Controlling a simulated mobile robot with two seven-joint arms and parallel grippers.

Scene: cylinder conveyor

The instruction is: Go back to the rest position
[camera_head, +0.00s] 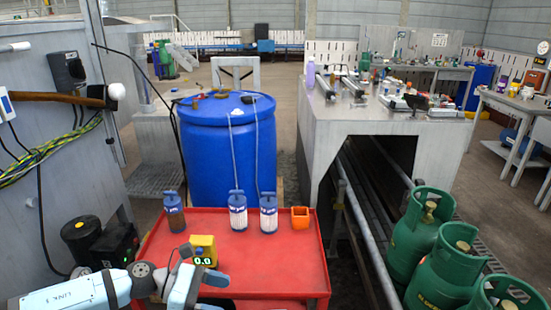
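My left arm (75,296) comes in at the bottom left, and its pale blue and dark links overlap the near left corner of the red cart. I see no fingers of my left gripper. My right arm and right gripper are out of view.
A blue drum (228,150) stands behind the cart. Green gas cylinders (420,228) stand at the right beside a metal rail (368,245). A grey cabinet (60,150) with a hammer (70,98) and cables is at the left. A conveyor housing (330,135) is behind.

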